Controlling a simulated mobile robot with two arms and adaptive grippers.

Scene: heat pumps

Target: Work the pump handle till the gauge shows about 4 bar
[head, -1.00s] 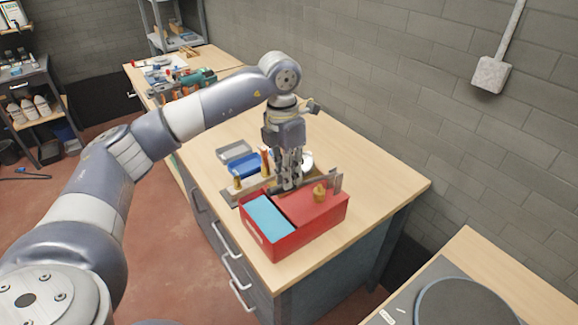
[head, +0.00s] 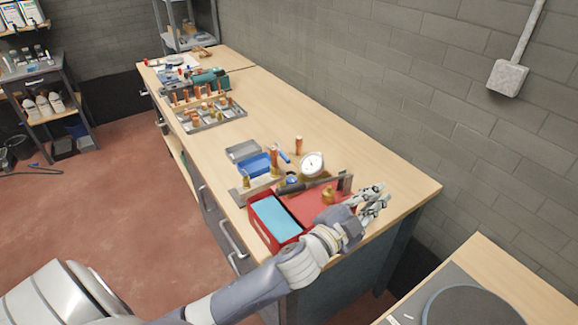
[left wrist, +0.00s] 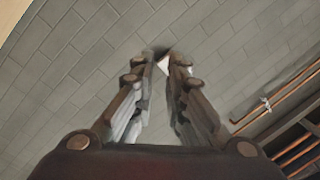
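The hand pump stands on the wooden bench, with a white round gauge (head: 312,163) facing me; its needle and reading are too small to make out. The dark pump handle (head: 312,184) lies low and nearly level behind the red box, its right end close to a small upright metal bracket (head: 346,182). My left gripper (head: 378,200) is to the right of the handle, apart from it, over the bench's right part. In the left wrist view the fingers (left wrist: 161,62) point at the block wall. My right gripper is not in view.
A red box (head: 276,232) with a blue pad (head: 278,215) is at the bench's front edge, partly behind my arm. A blue tray (head: 254,165), a grey tray (head: 242,150) and a rack of copper fittings (head: 210,115) stand farther back. The bench's back right is clear.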

